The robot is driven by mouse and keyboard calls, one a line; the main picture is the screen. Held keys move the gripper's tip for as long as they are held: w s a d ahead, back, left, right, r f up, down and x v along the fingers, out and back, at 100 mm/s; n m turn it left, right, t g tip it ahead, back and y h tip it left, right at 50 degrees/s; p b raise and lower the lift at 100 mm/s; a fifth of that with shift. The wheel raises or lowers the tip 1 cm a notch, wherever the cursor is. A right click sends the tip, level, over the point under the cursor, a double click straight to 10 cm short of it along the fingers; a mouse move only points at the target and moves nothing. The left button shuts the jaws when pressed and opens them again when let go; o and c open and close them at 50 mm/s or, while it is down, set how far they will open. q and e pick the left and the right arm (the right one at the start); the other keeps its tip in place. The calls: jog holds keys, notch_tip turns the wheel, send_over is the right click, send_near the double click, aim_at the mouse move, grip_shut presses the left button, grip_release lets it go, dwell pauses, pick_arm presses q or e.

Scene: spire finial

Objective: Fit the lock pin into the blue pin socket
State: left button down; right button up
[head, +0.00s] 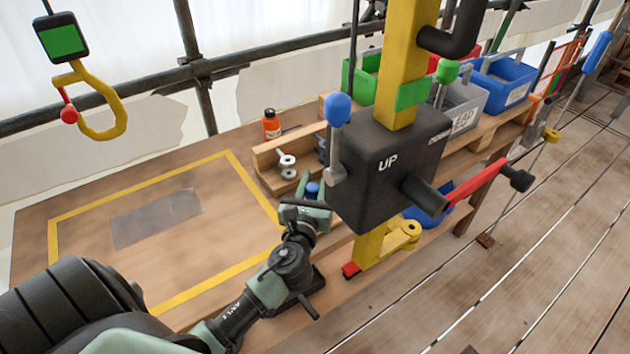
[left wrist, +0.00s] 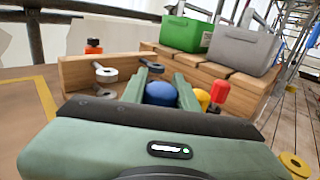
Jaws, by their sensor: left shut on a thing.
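My left gripper (head: 312,192) is at the front of the wooden tray, left of the black box. In the left wrist view its two fingers (left wrist: 161,93) are closed around a blue round knob (left wrist: 160,94), which looks like the head of the lock pin. The knob also shows in the head view (head: 313,188). Its shank is hidden, so I cannot tell whether it is clear of the tray. I cannot make out a blue pin socket for certain. My right gripper is not in view.
The wooden tray (left wrist: 86,76) holds metal eye pieces and yellow and red (left wrist: 219,91) knobs. The black box (head: 385,170), with a blue-knobbed lever (head: 338,110), sits on a yellow post. Bins stand behind. The yellow-outlined bench area is mostly clear.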

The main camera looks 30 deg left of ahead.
pick_arm(q)
jog(key=shift+f+b, duration=1.3)
jog(key=shift+f, duration=0.45)
jog(key=c, duration=1)
grip_release()
jog(key=b+v, duration=0.1)
jog(key=v, duration=0.6)
jog(key=shift+s+d, duration=0.15)
jog(key=shift+s, duration=0.2)
